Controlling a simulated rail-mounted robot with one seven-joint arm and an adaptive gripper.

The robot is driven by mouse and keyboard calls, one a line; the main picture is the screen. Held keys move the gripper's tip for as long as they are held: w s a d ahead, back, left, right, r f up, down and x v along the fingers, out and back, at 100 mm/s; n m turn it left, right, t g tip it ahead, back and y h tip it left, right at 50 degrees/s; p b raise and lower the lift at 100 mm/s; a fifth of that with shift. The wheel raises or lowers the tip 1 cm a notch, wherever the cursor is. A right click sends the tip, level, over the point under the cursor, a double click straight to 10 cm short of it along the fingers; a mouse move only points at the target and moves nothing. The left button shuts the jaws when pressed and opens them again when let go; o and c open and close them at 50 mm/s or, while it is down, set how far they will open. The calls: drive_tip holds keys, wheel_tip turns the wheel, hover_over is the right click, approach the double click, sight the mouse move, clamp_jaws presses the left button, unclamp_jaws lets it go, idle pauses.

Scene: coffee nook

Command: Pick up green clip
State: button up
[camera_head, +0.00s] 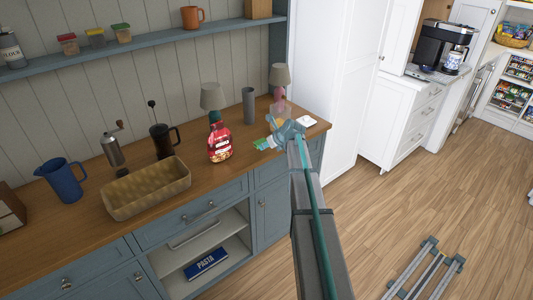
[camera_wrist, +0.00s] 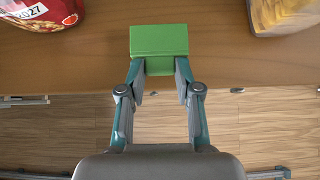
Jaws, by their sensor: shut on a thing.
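The green clip (camera_wrist: 158,41) is a bright green block in the wrist view, between my fingertips and reaching out past them. My gripper (camera_wrist: 159,72) is shut on its near part, one finger on each side. In the head view the green clip (camera_head: 262,143) shows small and pale at the counter's right part, beside the red bag. My gripper (camera_head: 279,137) is there too, coming from the right. I cannot tell whether the clip touches the wooden counter top.
A red bag (camera_head: 220,143) stands just left of the clip. A clear container (camera_head: 281,108), two lamps and a grey cylinder (camera_head: 249,105) stand behind it. A white item (camera_head: 306,121) lies at the right.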

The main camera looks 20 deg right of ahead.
drive_tip(key=s+a+r+b, duration=0.3)
drive_tip(key=s+r, duration=0.6)
drive_tip(key=s, duration=0.4)
drive_tip(key=shift+s+a+b, duration=0.15)
drive_tip(key=shift+b, duration=0.25)
drive_tip(key=shift+r, duration=0.15)
